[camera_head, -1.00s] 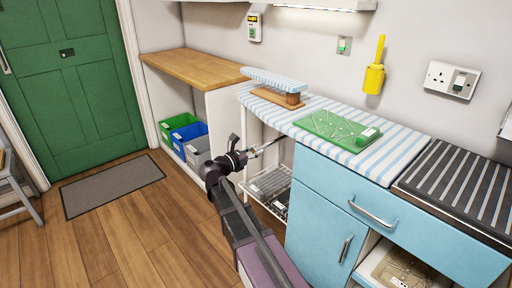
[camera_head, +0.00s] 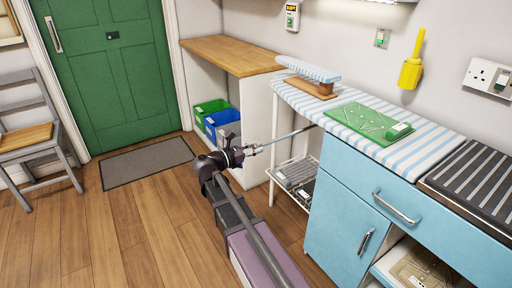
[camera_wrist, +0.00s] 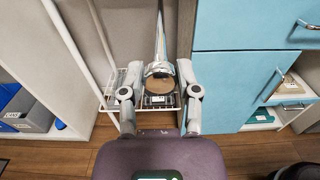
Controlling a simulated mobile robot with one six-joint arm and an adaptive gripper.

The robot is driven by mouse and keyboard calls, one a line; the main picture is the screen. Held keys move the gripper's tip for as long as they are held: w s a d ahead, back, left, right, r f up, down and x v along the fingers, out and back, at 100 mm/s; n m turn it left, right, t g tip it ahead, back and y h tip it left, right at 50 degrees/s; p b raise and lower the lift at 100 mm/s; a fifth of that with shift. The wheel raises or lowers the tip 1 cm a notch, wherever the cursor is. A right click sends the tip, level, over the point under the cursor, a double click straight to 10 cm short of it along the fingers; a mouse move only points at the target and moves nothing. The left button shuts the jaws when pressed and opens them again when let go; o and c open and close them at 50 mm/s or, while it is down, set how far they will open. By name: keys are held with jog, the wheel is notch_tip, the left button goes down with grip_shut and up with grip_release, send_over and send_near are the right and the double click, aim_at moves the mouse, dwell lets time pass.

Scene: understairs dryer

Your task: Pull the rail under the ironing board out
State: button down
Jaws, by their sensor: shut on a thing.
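The rail (camera_head: 285,138) is a thin metal bar that sticks out from under the striped ironing board (camera_head: 431,148), to the left of the blue cabinet. In the wrist view the rail (camera_wrist: 160,36) runs straight away from me to a round end piece between the fingers. My gripper (camera_head: 249,150) is shut on the outer end of the rail. In the wrist view my gripper (camera_wrist: 160,76) has one finger on each side of that end. The rail's inner end is hidden under the board.
A white wire rack (camera_head: 297,178) stands below the rail. The blue cabinet (camera_head: 340,205) is close on the right. A wooden-topped unit (camera_head: 235,55) with several bins is behind on the left. The wooden floor (camera_head: 130,225) on the left is clear, up to a grey chair (camera_head: 38,130).

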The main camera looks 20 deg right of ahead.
jog(key=shift+w+a, duration=0.1)
jog(key=shift+a, duration=0.1)
jog(key=shift+c, duration=1.6)
grip_release()
jog(key=shift+d, duration=0.1)
jog(key=v, duration=1.2)
jog(key=shift+f, duration=0.1)
